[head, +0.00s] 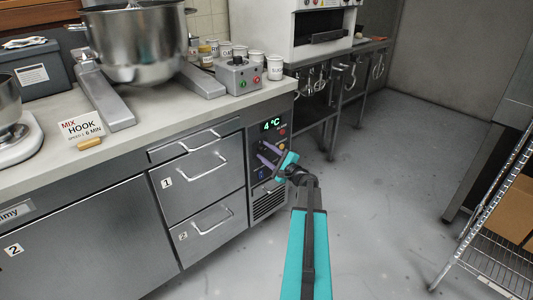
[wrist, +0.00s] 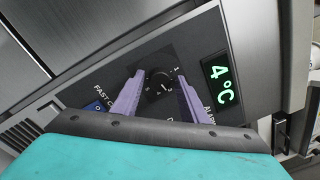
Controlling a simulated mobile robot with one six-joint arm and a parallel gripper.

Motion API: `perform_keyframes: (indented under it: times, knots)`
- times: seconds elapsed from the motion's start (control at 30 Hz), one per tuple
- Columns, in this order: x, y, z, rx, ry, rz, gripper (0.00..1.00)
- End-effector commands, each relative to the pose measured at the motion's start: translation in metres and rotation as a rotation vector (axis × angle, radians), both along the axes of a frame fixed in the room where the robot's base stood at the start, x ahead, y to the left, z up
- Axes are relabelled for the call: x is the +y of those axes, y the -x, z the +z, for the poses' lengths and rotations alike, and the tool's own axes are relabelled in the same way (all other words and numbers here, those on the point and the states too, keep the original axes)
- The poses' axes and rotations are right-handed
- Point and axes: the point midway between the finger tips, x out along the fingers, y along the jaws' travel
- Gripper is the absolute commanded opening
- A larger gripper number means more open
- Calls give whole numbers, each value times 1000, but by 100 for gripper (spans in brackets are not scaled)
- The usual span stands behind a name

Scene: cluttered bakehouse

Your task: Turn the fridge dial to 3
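The fridge dial (wrist: 159,84) is a small round black knob on a dark plate with small numbers around it. In the head view my gripper (head: 262,153) is at the fridge's control panel, and the dial is hard to make out there. The green display (wrist: 221,84) beside the dial reads 4°C.
Fridge drawers (head: 200,165) with bar handles lie left of the panel. A vent grille (head: 269,202) is below it. The counter above holds a mixer bowl (head: 135,45), a grey button box (head: 239,76) and white cups. A wire rack (head: 490,262) stands right; floor between is clear.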

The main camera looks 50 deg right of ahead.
Motion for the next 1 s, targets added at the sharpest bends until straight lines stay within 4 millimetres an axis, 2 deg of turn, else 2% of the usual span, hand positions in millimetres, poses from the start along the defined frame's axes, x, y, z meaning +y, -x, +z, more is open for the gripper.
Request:
perform_keyframes:
  times: [0.37, 0.57, 0.77, 1.0]
  knots:
    - [0, 0, 0, -1, 0, 1, 45]
    - [2, 10, 0, -1, -1, 1, 45]
    - [5, 33, 0, 0, -1, -1, 45]
    - [8, 71, -1, 0, -1, -1, 45]
